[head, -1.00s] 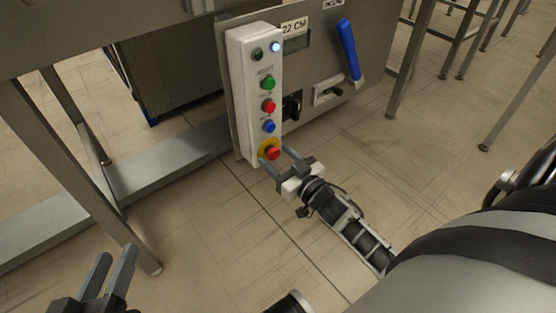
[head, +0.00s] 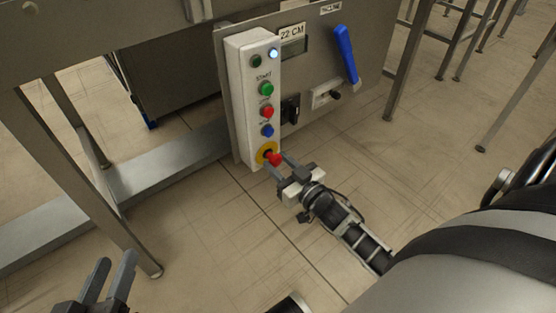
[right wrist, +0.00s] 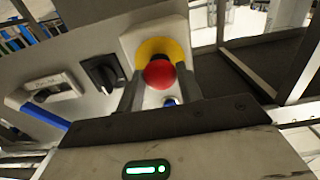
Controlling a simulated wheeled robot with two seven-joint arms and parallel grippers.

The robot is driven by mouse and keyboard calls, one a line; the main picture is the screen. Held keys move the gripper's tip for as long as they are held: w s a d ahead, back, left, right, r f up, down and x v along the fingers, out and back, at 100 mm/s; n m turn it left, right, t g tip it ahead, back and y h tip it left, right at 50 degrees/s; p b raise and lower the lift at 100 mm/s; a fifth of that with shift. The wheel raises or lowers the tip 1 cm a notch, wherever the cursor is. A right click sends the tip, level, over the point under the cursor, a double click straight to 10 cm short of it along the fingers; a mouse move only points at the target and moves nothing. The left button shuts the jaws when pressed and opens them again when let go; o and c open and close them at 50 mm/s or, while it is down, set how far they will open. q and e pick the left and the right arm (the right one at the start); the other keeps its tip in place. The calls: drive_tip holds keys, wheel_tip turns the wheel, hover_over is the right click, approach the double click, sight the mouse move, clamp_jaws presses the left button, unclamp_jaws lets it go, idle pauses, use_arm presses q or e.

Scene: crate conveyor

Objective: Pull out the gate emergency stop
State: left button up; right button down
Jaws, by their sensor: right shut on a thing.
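The gate emergency stop (head: 275,159) is a red mushroom button on a yellow ring at the bottom of the white button box (head: 237,100). The red head stands off the yellow ring, with a dark stem between them. My right gripper (head: 276,165) is shut on the red head. The right wrist view shows the red head (right wrist: 159,74) between the fingers, in front of the yellow ring (right wrist: 150,47). My left gripper (head: 112,272) is open and empty at the lower left, far from the box.
Above the stop are a blue button (head: 267,131), a red button (head: 267,111) and a green button (head: 265,89). A black rotary switch (head: 290,110) and a blue lever (head: 346,54) sit on the grey panel. Metal legs stand on both sides; the floor is clear.

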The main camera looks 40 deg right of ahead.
sight(278, 162)
use_arm(q)
drive_tip(key=shift+s+f, duration=0.15)
use_arm(e)
drive_tip(key=c, duration=1)
unclamp_jaws()
drive_tip(key=shift+o, duration=0.2)
drive_tip(key=shift+s, duration=0.2)
drive_tip(key=s+p, duration=0.1)
drive_tip(key=s, duration=0.3)
drive_tip(key=shift+s+d+r+p, duration=0.1)
drive_tip(key=shift+s+d+p, duration=0.15)
drive_tip(key=shift+p, duration=0.1)
use_arm(q)
drive_tip(key=shift+s+a+f+m+g+y+p, duration=0.2)
drive_tip(key=shift+a+f+m+g+y+p, duration=0.45)
drive_tip(key=shift+p, duration=0.45)
use_arm(e)
drive_tip(key=s, duration=1.1)
drive_tip(key=shift+d, duration=0.35)
use_arm(q)
drive_tip(key=shift+w+r, duration=0.2)
